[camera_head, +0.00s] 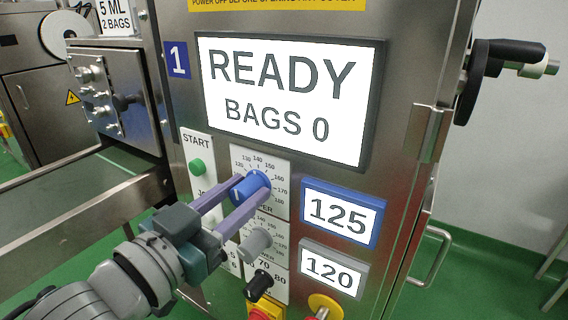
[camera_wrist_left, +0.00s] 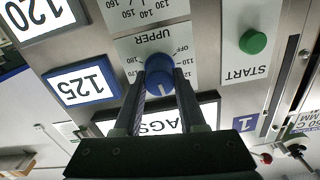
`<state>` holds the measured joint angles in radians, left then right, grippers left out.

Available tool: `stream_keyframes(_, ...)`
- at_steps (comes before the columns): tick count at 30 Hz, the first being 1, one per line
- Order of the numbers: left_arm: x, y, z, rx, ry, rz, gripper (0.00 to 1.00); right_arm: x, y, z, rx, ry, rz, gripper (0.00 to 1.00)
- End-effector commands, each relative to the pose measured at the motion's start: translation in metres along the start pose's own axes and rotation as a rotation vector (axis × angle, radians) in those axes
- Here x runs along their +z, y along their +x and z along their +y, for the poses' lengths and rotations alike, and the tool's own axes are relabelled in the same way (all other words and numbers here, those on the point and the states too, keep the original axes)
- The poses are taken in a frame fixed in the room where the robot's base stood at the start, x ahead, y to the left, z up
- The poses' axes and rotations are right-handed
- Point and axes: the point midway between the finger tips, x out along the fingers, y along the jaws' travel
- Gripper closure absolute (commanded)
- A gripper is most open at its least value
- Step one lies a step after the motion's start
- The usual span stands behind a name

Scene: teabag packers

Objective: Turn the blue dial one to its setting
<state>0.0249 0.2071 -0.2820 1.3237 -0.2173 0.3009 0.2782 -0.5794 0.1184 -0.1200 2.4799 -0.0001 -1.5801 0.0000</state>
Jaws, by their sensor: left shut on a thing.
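The blue dial (camera_head: 251,189) sits on a white scale plate marked UPPER, with numbers around it, below the machine's screen. My left gripper (camera_head: 246,200) is shut on the blue dial, with one finger on each side of it. In the left wrist view the blue dial (camera_wrist_left: 159,76) is between the two dark fingers (camera_wrist_left: 160,90), and a white pointer line shows on it. The blue-framed display (camera_head: 340,214) beside it reads 125. My right gripper is not in view.
The screen (camera_head: 286,92) reads READY, BAGS 0. A grey dial (camera_head: 256,243) and a black knob (camera_head: 258,286) are below the blue dial. A grey-framed display (camera_head: 331,269) reads 120. A green START button (camera_head: 197,166) is to the left. A black handle (camera_head: 490,70) juts out at right.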

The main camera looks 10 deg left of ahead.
Motion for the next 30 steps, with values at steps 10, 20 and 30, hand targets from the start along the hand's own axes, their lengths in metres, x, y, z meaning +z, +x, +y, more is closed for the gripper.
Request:
stream_keyframes(10, -0.0002, 0.0001, 0.0011, -0.001, 0.318, 0.001, 1.0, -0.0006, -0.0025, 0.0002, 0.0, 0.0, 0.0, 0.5)
stream_keyframes(20, 0.0002, 0.0, 0.002, 0.0, 0.542, 0.002, 1.0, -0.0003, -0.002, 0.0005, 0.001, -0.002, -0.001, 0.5)
stream_keyframes(30, 0.0002, 0.0001, 0.0023, 0.0, 0.641, 0.002, 1.0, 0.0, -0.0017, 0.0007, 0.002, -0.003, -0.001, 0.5)
